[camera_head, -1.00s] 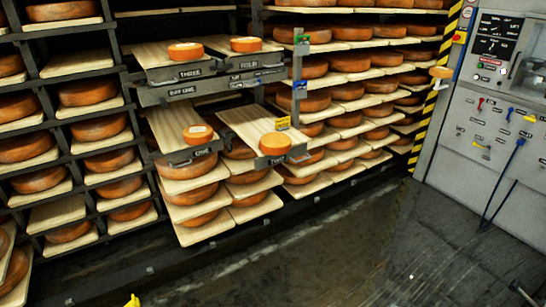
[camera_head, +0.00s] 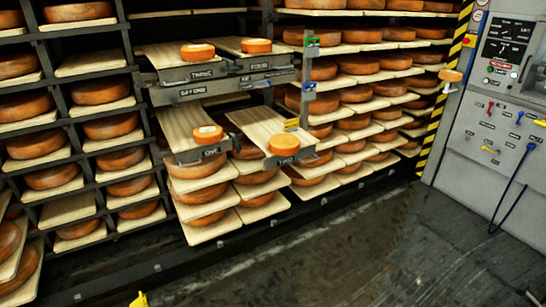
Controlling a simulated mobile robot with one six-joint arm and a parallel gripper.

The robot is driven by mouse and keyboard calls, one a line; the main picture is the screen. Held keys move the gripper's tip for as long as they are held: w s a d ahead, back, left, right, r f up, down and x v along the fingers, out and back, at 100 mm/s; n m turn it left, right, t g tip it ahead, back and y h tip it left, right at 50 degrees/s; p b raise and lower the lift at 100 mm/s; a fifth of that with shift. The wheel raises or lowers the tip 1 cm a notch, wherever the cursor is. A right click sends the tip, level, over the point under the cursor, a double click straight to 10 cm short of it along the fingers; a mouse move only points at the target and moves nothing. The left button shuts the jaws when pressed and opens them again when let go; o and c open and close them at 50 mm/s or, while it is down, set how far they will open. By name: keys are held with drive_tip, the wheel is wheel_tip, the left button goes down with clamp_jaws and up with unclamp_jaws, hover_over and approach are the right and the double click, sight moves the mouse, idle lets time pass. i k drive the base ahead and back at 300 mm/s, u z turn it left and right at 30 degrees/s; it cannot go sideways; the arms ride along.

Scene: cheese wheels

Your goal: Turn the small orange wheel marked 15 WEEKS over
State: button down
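Several small orange wheels sit on pulled-out boards of the rack. One lies on the board marked THREE (camera_head: 197,51), one on the neighbouring board to its right (camera_head: 256,46), one on the board marked ONE (camera_head: 207,134) and one on the board marked TWO (camera_head: 279,143). The wheels on ONE and THREE show pale patches on top. The top of the wheel on TWO looks plain orange. No wheel's writing is legible, so I cannot tell which is marked 15 WEEKS.
Racks of large wheels (camera_head: 26,106) fill the left and back. A grey control panel (camera_head: 500,120) with levers and a hose stands right, beside a yellow-black striped post (camera_head: 445,100). A small yellow object (camera_head: 140,299) shows at the bottom edge. The dark floor (camera_head: 340,250) is clear.

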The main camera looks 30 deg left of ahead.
sight(281, 144)
drive_tip(key=z, duration=0.6)
drive_tip(key=k, duration=0.2)
drive_tip(key=u, duration=3.1)
drive_tip(key=k, duration=0.65)
drive_tip(key=z, duration=0.3)
drive_tip(key=i, duration=1.45)
drive_tip(key=u, duration=0.1)
